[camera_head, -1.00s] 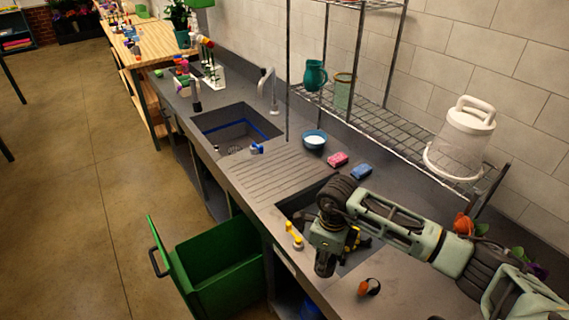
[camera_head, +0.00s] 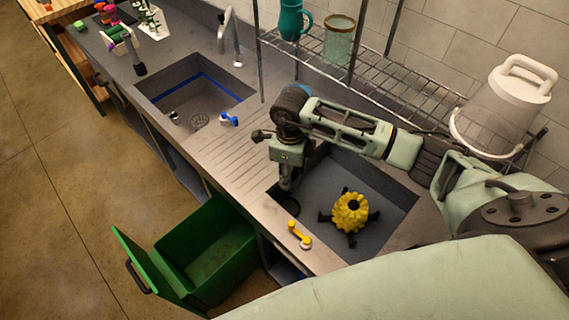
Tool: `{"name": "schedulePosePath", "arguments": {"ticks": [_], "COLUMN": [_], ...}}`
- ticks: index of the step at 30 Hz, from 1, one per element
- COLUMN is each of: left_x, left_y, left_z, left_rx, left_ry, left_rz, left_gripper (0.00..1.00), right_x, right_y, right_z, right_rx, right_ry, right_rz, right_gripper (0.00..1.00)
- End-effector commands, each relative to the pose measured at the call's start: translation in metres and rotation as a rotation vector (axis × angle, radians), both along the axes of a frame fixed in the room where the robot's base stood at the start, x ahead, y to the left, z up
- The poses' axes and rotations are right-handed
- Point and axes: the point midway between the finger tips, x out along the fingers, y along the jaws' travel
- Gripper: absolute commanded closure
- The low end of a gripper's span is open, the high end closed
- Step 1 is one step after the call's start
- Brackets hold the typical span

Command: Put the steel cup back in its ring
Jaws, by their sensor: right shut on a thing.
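My right gripper (camera_head: 287,183) points down over the left corner of the right-hand sink (camera_head: 384,192). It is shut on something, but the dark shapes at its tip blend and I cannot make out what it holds. A dark round ring or opening (camera_head: 290,207) shows just below the gripper, apart from it as far as I can tell. I cannot make out a steel cup anywhere else. My left gripper is not in view.
A yellow toothed piece with black arms (camera_head: 350,213) lies in the right-hand sink. A yellow lever (camera_head: 299,236) is at the counter's front edge. A green bin (camera_head: 205,250) stands open below. A wire shelf (camera_head: 370,82) with a teal pitcher (camera_head: 291,19) runs behind.

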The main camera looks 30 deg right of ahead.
Motion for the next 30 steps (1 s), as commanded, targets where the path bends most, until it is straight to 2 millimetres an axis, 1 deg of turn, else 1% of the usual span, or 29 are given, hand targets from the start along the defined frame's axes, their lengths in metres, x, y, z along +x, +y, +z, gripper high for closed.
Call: {"name": "schedulePosePath", "arguments": {"ticks": [11, 30], "left_x": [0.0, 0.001], "left_y": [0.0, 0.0], "left_z": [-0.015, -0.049], "left_rx": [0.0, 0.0], "left_ry": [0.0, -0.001], "left_rz": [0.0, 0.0], "left_gripper": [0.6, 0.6], "right_x": [0.0, 0.0], "right_y": [0.0, 0.0], "right_z": [-0.029, -0.081], "right_rx": [0.001, 0.001], "right_ry": [0.0, 0.001], "right_rz": [-0.001, -0.001], "right_gripper": [0.9, 0.9]}}
